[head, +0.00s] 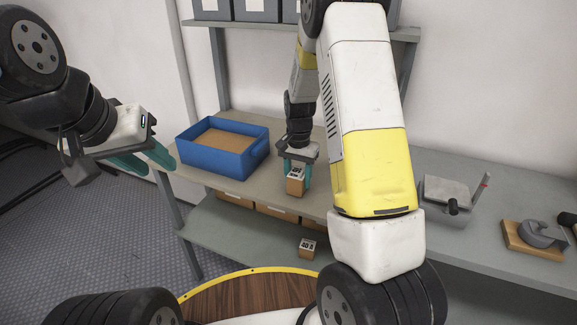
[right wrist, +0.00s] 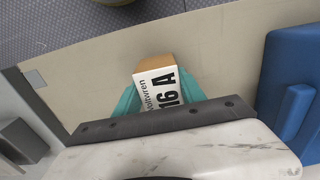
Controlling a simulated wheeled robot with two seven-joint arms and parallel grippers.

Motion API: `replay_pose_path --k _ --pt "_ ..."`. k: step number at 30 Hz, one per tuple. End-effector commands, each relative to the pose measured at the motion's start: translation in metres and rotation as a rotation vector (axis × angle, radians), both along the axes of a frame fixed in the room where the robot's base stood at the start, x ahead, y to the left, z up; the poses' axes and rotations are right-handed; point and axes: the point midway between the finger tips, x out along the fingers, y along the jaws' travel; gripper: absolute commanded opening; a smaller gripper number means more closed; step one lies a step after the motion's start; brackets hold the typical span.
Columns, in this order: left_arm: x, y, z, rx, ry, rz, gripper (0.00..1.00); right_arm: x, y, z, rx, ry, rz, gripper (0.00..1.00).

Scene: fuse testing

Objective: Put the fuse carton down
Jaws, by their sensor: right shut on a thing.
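The fuse carton (head: 295,185) is a small brown box with a white label on top. The label reads "16 A" in the right wrist view, where the carton (right wrist: 158,88) sits between two teal fingers. My right gripper (head: 295,174) is shut on it, over the front part of the grey bench (head: 225,184). I cannot tell whether the carton's underside touches the bench. My left gripper (head: 126,172) is off to the left, beside the bench over the floor, its teal fingers apart and nothing seen between them.
A blue bin (head: 222,160) stands on the bench left of the carton. Another small carton (head: 307,248) is on the lower shelf (head: 240,238), with brown boxes behind. A grey device (head: 447,203) and a wooden-based fixture (head: 535,238) stand at right. Bench around the held carton is clear.

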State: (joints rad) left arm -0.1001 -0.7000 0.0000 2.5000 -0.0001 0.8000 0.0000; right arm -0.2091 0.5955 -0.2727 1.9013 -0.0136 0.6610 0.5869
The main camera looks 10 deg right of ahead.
Motion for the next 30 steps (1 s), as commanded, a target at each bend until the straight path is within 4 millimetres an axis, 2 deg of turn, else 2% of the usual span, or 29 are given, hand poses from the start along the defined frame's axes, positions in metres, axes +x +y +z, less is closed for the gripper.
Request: replay_pose_path --k 11,12,15,25,30 --pt "0.0 0.0 0.0 0.0 0.0 0.0 0.36 0.0 0.0 -0.005 0.0 -0.001 0.0 0.0" --pt "0.0 0.0 0.0 0.0 0.0 0.0 0.36 0.0 0.0 -0.005 0.0 -0.001 0.0 0.53" --pt "0.0 0.0 0.0 0.0 0.0 0.0 0.36 0.0 0.0 -0.005 0.0 -0.001 0.0 0.69" --pt "0.0 0.0 0.0 0.0 0.0 0.0 0.36 0.0 0.0 -0.003 0.001 -0.003 0.0 0.69" --pt "0.0 0.0 0.0 0.0 0.0 0.0 0.36 0.002 0.0 0.017 0.001 -0.008 0.0 0.69"
